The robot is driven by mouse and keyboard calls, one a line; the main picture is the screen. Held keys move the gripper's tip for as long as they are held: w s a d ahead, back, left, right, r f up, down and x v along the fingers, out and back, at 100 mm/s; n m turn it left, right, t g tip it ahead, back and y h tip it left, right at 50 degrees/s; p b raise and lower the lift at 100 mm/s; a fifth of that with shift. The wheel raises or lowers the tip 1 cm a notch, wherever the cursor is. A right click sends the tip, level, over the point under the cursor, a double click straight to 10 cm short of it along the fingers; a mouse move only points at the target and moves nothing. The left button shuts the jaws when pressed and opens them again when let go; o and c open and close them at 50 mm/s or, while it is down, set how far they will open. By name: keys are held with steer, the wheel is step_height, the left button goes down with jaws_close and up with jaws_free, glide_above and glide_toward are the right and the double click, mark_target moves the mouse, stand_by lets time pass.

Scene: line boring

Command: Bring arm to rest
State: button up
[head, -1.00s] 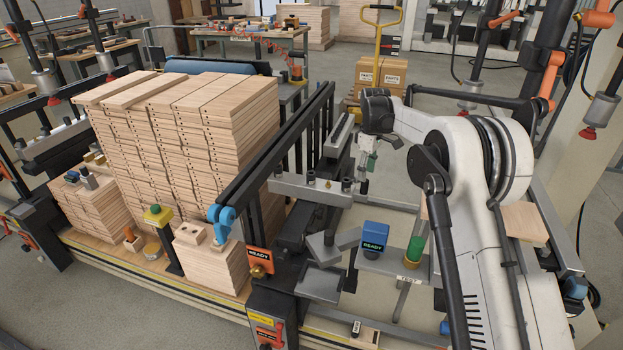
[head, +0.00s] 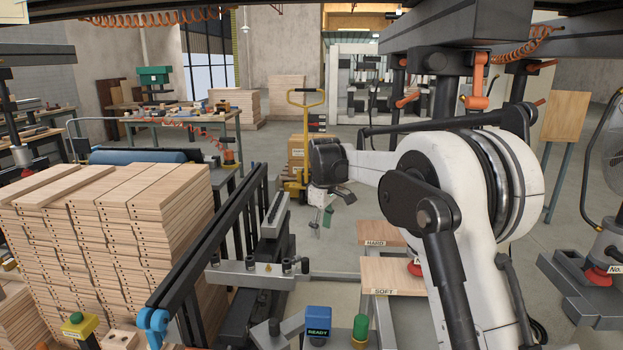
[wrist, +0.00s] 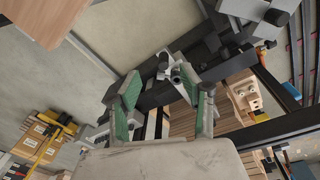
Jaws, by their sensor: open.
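My gripper (head: 321,214) hangs at the end of my white arm, in the middle of the head view, in the air beyond the fixture with the dark rails. In the wrist view my gripper (wrist: 158,92) shows two green-padded fingers spread apart with nothing between them. A grey metal clamp part (wrist: 172,70) of the fixture lies beyond the fingertips, apart from them as far as I can tell. My forearm reaches left from the large white joint at the right of the head view.
Stacks of drilled boards (head: 120,235) stand at left. Dark rails (head: 215,245) run beside them. A blue READY box (head: 318,322) and a green-topped post (head: 360,328) are in front. Shelves marked HARD (head: 378,234) and SOFT (head: 395,277) are near my arm. A yellow pallet truck (head: 303,130) stands behind.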

steer(key=s+d+r+m+t, duration=0.1)
steer(key=s+d+r+m, duration=0.1)
steer(key=s+d+r, duration=0.35)
steer(key=s+d+r+m+t, duration=0.1)
steer(key=s+d+r+m, duration=0.15)
steer(key=s, duration=0.65)
steer(key=s+d+r+m+t, duration=0.1)
steer(key=s+d+r, duration=0.35)
steer(key=s, duration=0.35)
steer(key=s+d+f+m+t, duration=0.1)
steer(key=s+d+f+m, duration=0.1)
steer(key=s, duration=0.6)
steer(key=s+d+f+m+t, duration=0.1)
steer(key=s+d+f+m, duration=0.1)
steer(key=s, duration=0.6)
steer(key=s+d+f+m+t, duration=0.1)
steer(key=s+f, duration=0.3)
steer(key=s, duration=0.4)
steer(key=shift+d+m, duration=0.45)
steer(key=shift+m, duration=0.1)
